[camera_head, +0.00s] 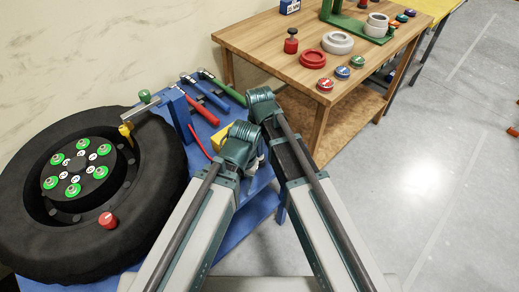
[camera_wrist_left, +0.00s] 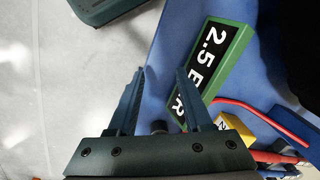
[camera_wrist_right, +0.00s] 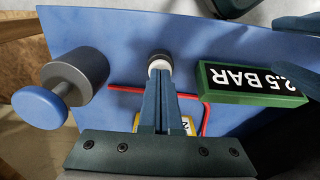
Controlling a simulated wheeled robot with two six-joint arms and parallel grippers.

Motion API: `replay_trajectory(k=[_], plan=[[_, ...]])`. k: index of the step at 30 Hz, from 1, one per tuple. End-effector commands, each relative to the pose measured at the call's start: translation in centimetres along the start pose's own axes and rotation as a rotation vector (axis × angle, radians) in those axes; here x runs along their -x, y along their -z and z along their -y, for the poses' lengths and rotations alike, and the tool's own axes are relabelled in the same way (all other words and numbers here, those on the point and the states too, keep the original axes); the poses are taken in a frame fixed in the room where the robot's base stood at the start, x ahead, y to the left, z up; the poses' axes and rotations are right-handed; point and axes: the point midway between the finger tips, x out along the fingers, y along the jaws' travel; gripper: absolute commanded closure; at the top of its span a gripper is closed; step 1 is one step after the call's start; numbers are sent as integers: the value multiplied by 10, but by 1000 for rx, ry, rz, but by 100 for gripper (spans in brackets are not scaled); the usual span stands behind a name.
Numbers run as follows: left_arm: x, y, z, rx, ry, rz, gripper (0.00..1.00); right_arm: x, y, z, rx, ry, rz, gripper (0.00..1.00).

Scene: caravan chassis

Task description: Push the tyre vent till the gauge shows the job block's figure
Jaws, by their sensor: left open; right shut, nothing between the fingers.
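The job block (camera_wrist_left: 215,60) is green with white "2.5 BAR" lettering and lies on the blue bench; it also shows in the right wrist view (camera_wrist_right: 250,82). My left gripper (camera_wrist_left: 162,75) is open and empty, with one finger close beside the block. My right gripper (camera_wrist_right: 158,88) is shut and empty, its tips at a small round dark-and-white piece (camera_wrist_right: 159,63), perhaps the vent; I cannot tell if they touch. A yellow box with a white face (camera_wrist_right: 187,124), perhaps the gauge, is partly hidden by the right fingers; its reading is not legible. A red hose (camera_wrist_right: 206,118) runs beside it.
The big black tyre (camera_head: 150,205) lies at left with a red cap (camera_head: 107,220) on it. A grey cylinder with a blue knob (camera_wrist_right: 40,107) stands on the bench. Red- and green-handled tools (camera_head: 210,95) lie behind.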

Motion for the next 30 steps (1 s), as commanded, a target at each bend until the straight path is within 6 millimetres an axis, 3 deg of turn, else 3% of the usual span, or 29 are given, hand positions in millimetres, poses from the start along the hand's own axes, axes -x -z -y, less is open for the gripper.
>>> replay_trajectory(k=[11, 30], plan=[[13, -1, 1, 0, 0, 0, 50, 13, -2, 2, 0, 3, 3, 100], [108, -6, 10, 0, 0, 0, 50, 109, -1, 1, -3, -1, -1, 100]])
